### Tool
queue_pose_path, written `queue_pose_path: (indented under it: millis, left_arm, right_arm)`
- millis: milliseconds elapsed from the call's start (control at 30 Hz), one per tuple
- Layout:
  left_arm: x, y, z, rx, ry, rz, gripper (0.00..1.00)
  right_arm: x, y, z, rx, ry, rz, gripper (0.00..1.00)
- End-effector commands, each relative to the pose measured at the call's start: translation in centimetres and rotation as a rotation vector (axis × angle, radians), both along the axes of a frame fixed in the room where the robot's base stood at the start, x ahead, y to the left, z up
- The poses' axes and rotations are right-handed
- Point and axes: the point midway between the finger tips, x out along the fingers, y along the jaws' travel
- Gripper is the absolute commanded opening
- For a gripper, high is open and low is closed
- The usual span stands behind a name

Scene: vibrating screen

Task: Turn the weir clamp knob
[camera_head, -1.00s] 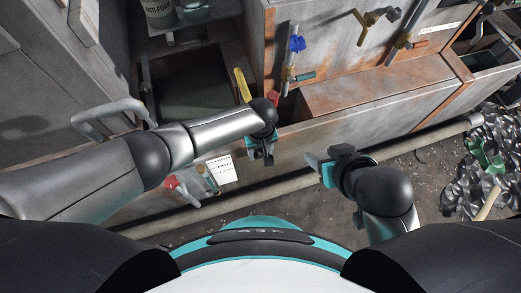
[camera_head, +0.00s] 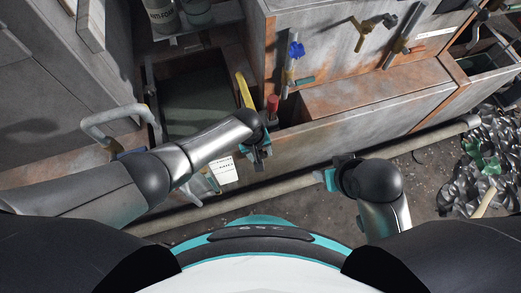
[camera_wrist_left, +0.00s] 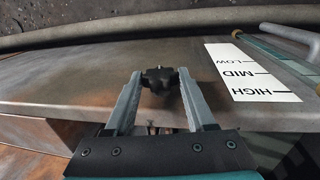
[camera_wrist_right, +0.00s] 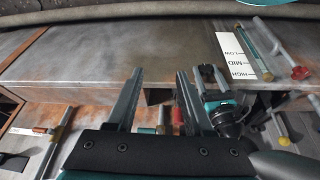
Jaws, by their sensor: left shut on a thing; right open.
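The weir clamp knob (camera_wrist_left: 160,80) is small, black and lobed. In the left wrist view it sits between the fingertips of my left gripper (camera_wrist_left: 158,84), at the edge of a grey metal panel. My left gripper (camera_head: 258,160) is shut on the knob; it hides the knob in the head view. My right gripper (camera_head: 328,180) is open and empty, to the right of the left one in front of the panel. In the right wrist view, nothing is between the fingers of my right gripper (camera_wrist_right: 156,78), and the left gripper (camera_wrist_right: 212,85) shows just right of them.
A white LOW-MID-HIGH label (camera_wrist_left: 250,73) is on the panel beside the knob. A yellow handle (camera_head: 244,90) and a red-capped part (camera_head: 273,103) stand close behind my left gripper. A long pipe (camera_head: 290,185) runs along the panel's foot. Open floor lies before it.

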Motion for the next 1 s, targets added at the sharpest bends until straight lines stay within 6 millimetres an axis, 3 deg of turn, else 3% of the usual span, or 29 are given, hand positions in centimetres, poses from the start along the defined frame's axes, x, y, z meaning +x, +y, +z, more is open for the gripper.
queue_pose_path:
  millis: [433, 1000]
  left_arm:
    - [-0.5, 0.4, -0.4, -0.193, -0.056, 0.004, 0.00]
    - [-0.5, 0.6, -0.5, -0.420, -0.130, 0.001, 0.00]
  right_arm:
    - [0.0, 0.0, -1.6, -0.002, 0.019, 0.001, 0.52]
    - [-0.2, 0.0, 2.9, 0.006, -0.044, 0.000, 0.52]
